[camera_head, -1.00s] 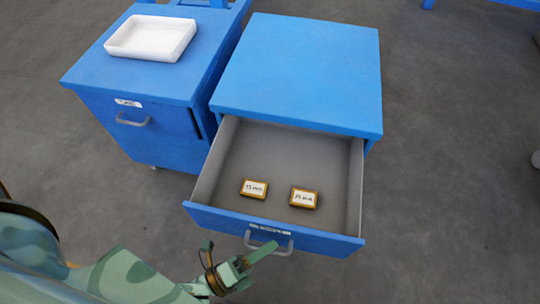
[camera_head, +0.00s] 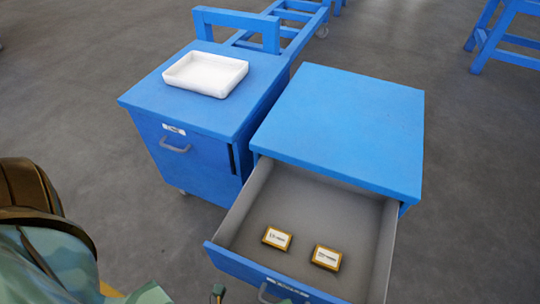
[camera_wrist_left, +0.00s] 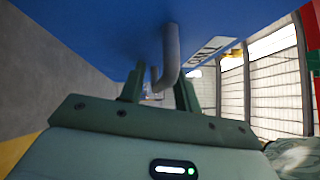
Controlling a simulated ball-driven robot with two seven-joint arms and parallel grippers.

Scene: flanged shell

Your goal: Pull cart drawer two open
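The right blue cabinet's drawer (camera_head: 320,212) stands well out, showing its grey inside. Its blue front carries a label and a grey handle (camera_head: 264,293), cut by the lower picture edge in the head view. In the left wrist view the handle (camera_wrist_left: 171,50) hangs from the blue front, in line with the gap between the fingers. My left gripper (camera_wrist_left: 158,90) has its fingers apart, close to the handle; I cannot tell whether they touch it. In the head view only a small tip of this gripper shows at the bottom edge. My right gripper is not in view.
Two small yellow-edged labelled boxes (camera_head: 277,238) (camera_head: 326,257) lie in the drawer. A blue cart (camera_head: 185,150) with a shut handled front and a white tray (camera_head: 205,73) stands left. Blue frames stand behind. Grey floor is free at right.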

